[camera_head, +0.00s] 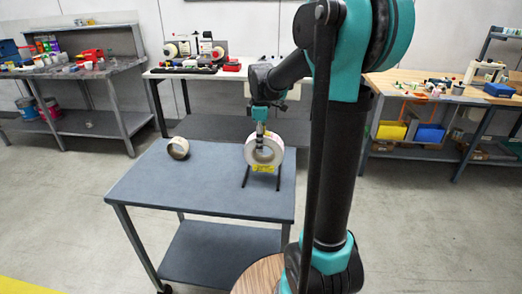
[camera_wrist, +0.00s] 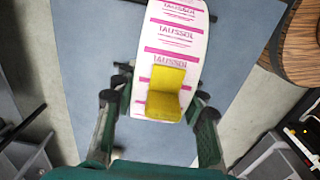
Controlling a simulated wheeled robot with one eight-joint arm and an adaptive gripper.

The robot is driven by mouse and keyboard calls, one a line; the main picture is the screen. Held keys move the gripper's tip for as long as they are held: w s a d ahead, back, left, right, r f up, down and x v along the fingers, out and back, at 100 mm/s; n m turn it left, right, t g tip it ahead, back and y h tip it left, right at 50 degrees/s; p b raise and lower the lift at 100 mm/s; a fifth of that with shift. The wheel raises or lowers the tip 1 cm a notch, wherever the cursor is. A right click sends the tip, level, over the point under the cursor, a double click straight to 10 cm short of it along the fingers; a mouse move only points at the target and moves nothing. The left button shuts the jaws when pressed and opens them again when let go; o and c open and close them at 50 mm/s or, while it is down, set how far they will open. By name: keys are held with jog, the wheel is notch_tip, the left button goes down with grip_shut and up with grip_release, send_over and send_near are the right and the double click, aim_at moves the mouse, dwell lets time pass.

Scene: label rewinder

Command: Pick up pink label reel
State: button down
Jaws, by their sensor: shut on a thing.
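The pink label reel (camera_head: 279,151) stands upright near the back right of the grey cart top (camera_head: 215,195). In the wrist view its white band with pink stripes and print (camera_wrist: 175,42) runs up between the fingers. My gripper (camera_head: 260,130) reaches down to the top of the reel and is shut on it. In the wrist view my gripper (camera_wrist: 160,92) has a finger on each side of the reel. A yellow piece (camera_wrist: 168,85) covers part of the band there. I cannot tell whether the reel touches its support.
Dark stand bars (camera_head: 247,178) show below the pink reel. A round wooden top (camera_head: 262,276) is near the front right. Workbenches (camera_head: 70,72) with clutter line the wall. The cart's front half is clear.

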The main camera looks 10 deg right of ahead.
notch_tip(320, 180, up, 15)
send_over(260, 158)
notch_tip(260, 158, down, 8)
jog(key=shift+f, duration=0.2)
jog(key=shift+s+f, duration=0.1)
jog(key=shift+f, duration=5.05)
jog(key=c, duration=0.8)
grip_release()
